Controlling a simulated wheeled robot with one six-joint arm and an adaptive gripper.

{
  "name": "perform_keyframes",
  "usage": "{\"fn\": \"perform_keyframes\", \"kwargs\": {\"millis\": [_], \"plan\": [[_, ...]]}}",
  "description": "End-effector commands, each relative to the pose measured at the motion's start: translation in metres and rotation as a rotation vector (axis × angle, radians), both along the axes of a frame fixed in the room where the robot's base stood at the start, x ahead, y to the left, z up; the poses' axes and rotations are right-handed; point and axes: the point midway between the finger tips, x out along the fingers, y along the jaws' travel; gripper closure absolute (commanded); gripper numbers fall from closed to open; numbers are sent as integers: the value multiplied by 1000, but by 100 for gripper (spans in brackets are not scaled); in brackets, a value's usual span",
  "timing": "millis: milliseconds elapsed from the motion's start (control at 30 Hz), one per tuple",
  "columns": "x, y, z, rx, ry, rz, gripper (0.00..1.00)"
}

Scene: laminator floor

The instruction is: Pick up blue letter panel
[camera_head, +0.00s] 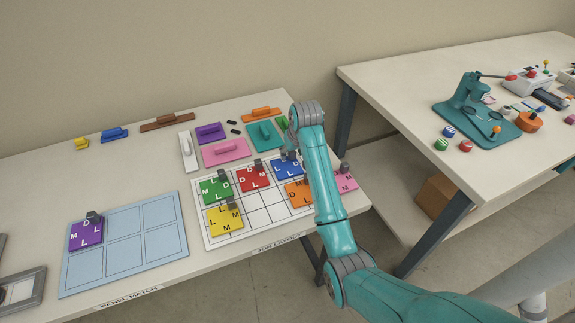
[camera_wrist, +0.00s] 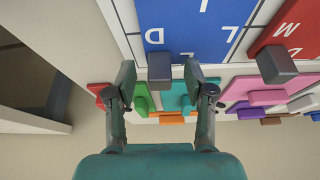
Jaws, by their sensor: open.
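The blue letter panel (camera_head: 281,165) lies in the upper right part of the white job layout grid (camera_head: 266,214), partly hidden by my arm in the head view. In the wrist view the blue panel (camera_wrist: 205,30) fills the top middle, with white letters and a dark block handle (camera_wrist: 160,72) at its near edge. My gripper (camera_wrist: 160,76) is open. Its two fingers appear on either side of that handle, with a visible gap on each side. The height of the fingertips relative to the handle is hard to tell. The head view hides my fingers behind the arm.
Red (camera_head: 253,178), green (camera_head: 216,189), yellow (camera_head: 226,220) and orange (camera_head: 297,194) panels lie on the grid close by. A pink panel (camera_head: 345,181) lies at its right. A purple panel (camera_head: 86,234) lies on the blue board (camera_head: 151,262). Coloured handled blocks lie behind the grid.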

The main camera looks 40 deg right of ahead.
Motion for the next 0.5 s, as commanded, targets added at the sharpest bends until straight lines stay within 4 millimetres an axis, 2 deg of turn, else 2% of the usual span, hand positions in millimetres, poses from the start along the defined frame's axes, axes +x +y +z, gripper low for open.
{"fn": "perform_keyframes", "kwargs": {"millis": [267,400,500], "plan": [[1,0,-4,0,0,0,47],[1,0,-3,0,0,0,79],[1,0,-3,0,0,0,100]]}}
